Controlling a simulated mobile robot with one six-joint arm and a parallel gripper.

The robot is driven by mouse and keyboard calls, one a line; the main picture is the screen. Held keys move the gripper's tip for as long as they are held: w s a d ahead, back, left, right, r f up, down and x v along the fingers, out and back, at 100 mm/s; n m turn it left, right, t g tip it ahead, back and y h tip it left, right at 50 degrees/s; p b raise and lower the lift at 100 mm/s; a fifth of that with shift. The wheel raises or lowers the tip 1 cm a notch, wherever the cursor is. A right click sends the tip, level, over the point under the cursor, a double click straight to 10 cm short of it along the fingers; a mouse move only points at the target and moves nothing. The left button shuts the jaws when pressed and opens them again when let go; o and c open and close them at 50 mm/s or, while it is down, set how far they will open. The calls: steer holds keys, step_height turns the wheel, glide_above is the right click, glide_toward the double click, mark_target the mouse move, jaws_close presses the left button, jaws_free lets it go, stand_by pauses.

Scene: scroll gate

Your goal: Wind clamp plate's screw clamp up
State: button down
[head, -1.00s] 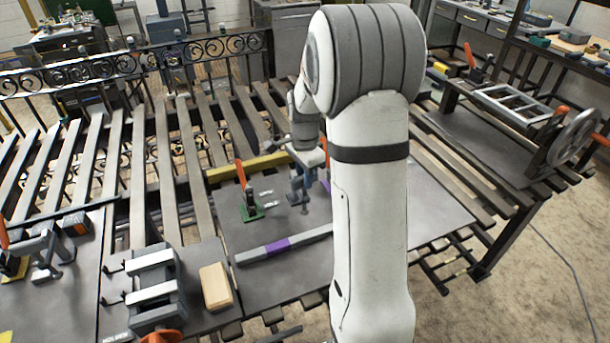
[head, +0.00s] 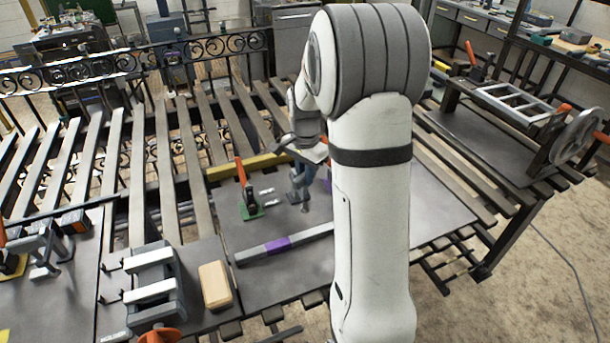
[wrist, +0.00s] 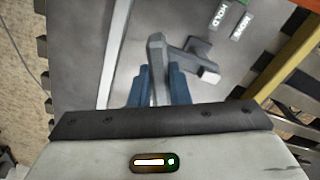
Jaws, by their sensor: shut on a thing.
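The clamp plate (head: 310,253) is a dark grey sheet on the slatted bench; it fills much of the wrist view (wrist: 75,60). The grey screw clamp (head: 304,206) stands on it, partly hidden behind my gripper and arm. In the wrist view a grey upright part of the screw clamp (wrist: 157,50) lies between the blue fingers of my gripper (wrist: 158,82), with a grey arm (wrist: 195,62) reaching right. My gripper (head: 301,176) is shut on the screw clamp, fingers pointing down. The exact grip contact is partly hidden.
A red-handled clamp on a green base (head: 247,200) stands just left. A grey bar with a purple band (head: 275,246) lies in front, and a yellow bar (head: 245,167) behind. A wooden block (head: 214,285) and a grey vise (head: 153,285) stand front left.

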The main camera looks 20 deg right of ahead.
steer(key=n+b, duration=0.1)
steer(key=n, duration=0.5)
steer(key=shift+n+b, duration=0.3)
steer(key=shift+b, duration=0.05)
steer(key=n+b, duration=0.1)
steer(key=n, duration=0.5)
stand_by(0.4)
steer(key=c, duration=1.4)
jaws_free()
steer(key=shift+o, duration=0.2)
step_height(320, 180, up, 8)
steer(key=shift+f+b, duration=0.1)
steer(key=shift+b, duration=0.25)
